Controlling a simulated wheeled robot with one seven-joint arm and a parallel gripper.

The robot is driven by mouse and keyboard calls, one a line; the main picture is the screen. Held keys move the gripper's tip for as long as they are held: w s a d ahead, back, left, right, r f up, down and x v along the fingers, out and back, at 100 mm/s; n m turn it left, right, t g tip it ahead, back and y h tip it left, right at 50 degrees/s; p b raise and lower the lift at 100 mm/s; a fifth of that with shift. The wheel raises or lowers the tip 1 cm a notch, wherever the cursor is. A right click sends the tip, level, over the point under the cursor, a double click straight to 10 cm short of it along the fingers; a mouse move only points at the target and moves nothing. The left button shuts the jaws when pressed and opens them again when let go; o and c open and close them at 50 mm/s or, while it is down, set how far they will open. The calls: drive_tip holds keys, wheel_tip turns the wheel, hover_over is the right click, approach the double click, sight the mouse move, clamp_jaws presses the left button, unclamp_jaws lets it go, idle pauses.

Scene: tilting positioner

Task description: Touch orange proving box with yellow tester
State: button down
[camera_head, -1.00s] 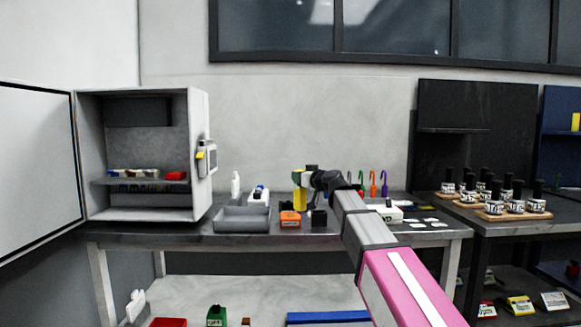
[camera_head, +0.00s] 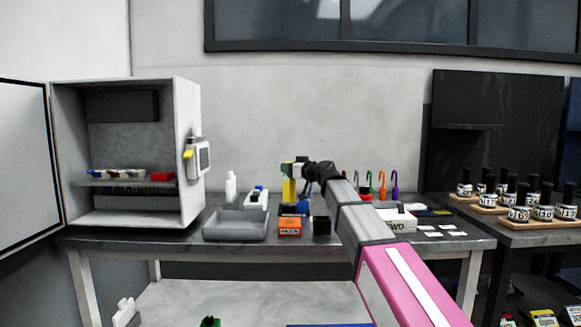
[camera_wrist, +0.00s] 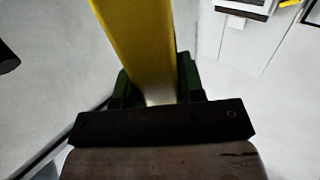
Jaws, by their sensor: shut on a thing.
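The orange proving box (camera_head: 289,227) stands on the grey bench, near its front edge, with a dark marking on its front. The yellow tester (camera_head: 289,190) is upright in my gripper (camera_head: 294,170), above the box in the picture. A small gap shows between the tester's lower end and the box, so they look apart; the depth between them is hard to judge. In the wrist view the yellow tester (camera_wrist: 138,40) is clamped between my green-tipped fingers (camera_wrist: 155,88). Its far end and the box are out of that view.
A grey tray (camera_head: 236,225) lies left of the box, and a black open holder (camera_head: 321,225) stands close to its right. Blue items sit behind it. A white bottle (camera_head: 231,186) and an open cabinet (camera_head: 188,110) are further left. Coloured hooks (camera_head: 381,187) stand to the right.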

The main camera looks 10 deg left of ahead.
sight(293, 184)
drive_tip(key=shift+f, duration=3.1)
wheel_tip(293, 184, up, 7)
idle(0.7)
